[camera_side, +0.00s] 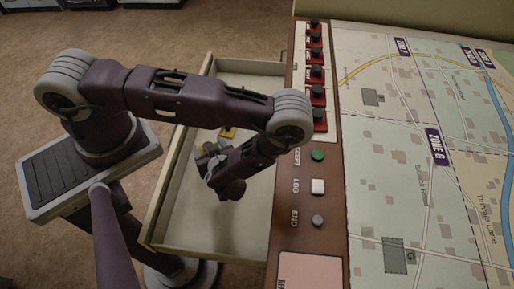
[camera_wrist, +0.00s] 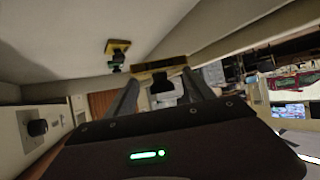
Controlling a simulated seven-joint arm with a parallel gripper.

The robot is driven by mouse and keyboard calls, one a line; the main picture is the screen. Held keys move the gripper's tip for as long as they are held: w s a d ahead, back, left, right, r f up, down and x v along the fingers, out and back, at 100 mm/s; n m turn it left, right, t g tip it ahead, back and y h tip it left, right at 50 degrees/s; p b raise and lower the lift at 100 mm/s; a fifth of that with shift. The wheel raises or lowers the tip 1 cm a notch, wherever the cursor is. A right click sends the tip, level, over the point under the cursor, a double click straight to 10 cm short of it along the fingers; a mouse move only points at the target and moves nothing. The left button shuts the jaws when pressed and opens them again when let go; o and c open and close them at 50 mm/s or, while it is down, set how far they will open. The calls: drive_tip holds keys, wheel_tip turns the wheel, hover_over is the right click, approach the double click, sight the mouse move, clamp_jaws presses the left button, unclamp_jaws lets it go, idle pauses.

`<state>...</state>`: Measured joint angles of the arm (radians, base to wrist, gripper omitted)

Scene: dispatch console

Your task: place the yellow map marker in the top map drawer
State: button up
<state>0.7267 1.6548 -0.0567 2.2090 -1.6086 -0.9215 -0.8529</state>
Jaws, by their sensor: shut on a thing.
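My gripper (camera_side: 207,152) is inside the outline of the open drawer (camera_side: 176,205) in the side view. In the wrist view its two grey fingers (camera_wrist: 162,88) are shut on a yellow map marker (camera_wrist: 160,65), a yellowish plate with a black grip. In the side view only a small yellow part of it shows by the fingertips. A second yellowish piece (camera_wrist: 117,46) with a dark greenish grip is against the pale drawer surface; it shows as a yellow patch (camera_side: 228,132) just beyond the gripper. I cannot tell whether the held marker touches the drawer floor.
The console panel (camera_side: 318,252) runs along the drawer's right side, with red-based black switches (camera_side: 316,95), a green button (camera_side: 317,155), a white button (camera_side: 317,186) and a grey one (camera_side: 318,221). A map (camera_side: 420,200) lies beyond. The drawer's near part is clear.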

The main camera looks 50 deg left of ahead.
wheel_tip(320, 180, down, 10)
drive_tip(key=shift+s+f, duration=0.1)
drive_tip(key=o, duration=1.4)
drive_tip(key=v, duration=1.2)
